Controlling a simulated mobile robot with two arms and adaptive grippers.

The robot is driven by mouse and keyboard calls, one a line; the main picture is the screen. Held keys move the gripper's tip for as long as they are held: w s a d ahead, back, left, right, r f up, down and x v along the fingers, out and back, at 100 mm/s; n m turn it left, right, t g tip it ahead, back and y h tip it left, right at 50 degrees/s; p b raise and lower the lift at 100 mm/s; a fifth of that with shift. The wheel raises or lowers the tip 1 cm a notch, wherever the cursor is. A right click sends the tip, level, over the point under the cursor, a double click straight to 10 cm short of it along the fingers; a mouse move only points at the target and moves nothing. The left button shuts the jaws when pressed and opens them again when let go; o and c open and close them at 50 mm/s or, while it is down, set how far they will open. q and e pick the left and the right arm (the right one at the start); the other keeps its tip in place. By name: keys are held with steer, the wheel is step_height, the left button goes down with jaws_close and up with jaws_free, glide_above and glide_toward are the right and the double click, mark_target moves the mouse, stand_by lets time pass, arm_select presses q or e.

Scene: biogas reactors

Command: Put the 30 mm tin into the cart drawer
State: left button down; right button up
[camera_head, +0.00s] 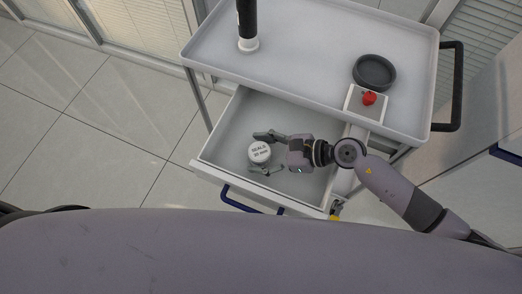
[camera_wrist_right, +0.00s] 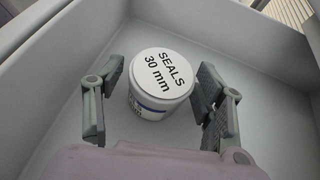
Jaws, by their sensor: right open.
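The 30 mm tin (camera_head: 259,152) is a small white round tin with "SEALS 30 mm" on its lid. It is inside the open cart drawer (camera_head: 232,122), in the drawer's left part. In the right wrist view the tin (camera_wrist_right: 160,88) stands upright on the drawer floor, its lid facing up. My right gripper (camera_head: 266,153) reaches into the drawer from the right. Its fingers are open on both sides of the tin, and in the right wrist view the gripper (camera_wrist_right: 158,105) shows gaps beside the tin. My left gripper is not in view.
The cart top (camera_head: 310,50) is above and behind the drawer. It holds a black-and-white bottle (camera_head: 247,25), a dark round dish (camera_head: 374,72) and a red knob (camera_head: 369,98) on a pale plate. A blue drawer handle (camera_head: 250,207) is at the front. Drawer walls surround my right gripper.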

stand_by(0.4)
steer(key=shift+r, duration=0.2)
steer(key=shift+d+r, duration=0.1)
steer(key=shift+d, duration=0.1)
steer(key=b+v, duration=0.1)
steer(key=v, duration=0.9)
steer(key=shift+d, duration=0.25)
steer(key=shift+s+d+r, duration=0.1)
steer(key=shift+d+r, duration=0.3)
